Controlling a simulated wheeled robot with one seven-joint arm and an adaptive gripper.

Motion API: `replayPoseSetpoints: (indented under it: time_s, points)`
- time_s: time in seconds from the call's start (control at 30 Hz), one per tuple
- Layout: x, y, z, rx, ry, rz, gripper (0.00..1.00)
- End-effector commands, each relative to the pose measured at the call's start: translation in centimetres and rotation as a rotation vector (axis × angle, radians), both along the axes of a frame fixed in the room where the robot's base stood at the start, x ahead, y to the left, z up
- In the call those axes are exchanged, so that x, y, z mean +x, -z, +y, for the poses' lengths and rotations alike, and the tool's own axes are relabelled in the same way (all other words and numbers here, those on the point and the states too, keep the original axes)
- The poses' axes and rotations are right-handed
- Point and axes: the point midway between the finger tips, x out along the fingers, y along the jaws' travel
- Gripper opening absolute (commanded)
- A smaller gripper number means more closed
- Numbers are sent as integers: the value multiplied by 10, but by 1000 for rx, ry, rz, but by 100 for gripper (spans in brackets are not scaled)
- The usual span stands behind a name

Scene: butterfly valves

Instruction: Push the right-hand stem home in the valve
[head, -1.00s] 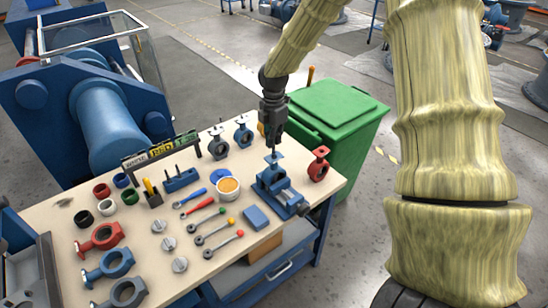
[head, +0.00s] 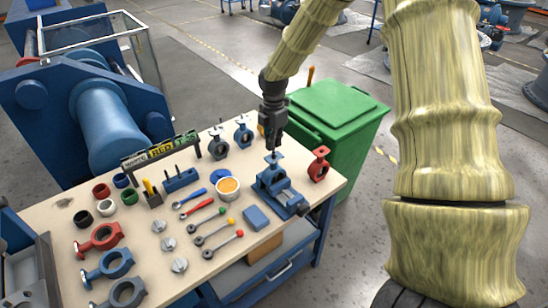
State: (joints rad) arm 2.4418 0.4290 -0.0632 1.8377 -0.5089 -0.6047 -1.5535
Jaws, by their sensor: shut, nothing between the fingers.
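No stem can be made out in the valve; the gripper covers the spot, and I cannot tell whether the tips touch anything. Loose stems lie left of the vise, among them a yellow-ended stem (head: 214,232) and a red-ended stem (head: 223,246).
A red valve (head: 318,165) stands right of the vise, and two blue-grey valves (head: 243,134) behind it. A tub (head: 228,188), a blue block (head: 256,217) and several valve bodies crowd the table (head: 215,270). A green bin (head: 335,105) stands behind the right edge.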

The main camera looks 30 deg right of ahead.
Motion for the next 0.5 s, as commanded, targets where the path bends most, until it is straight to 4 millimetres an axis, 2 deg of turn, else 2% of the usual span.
replayPoseSetpoints:
  time_s: [0.5]
  points:
    - [0,6,0,0,0,0,0]
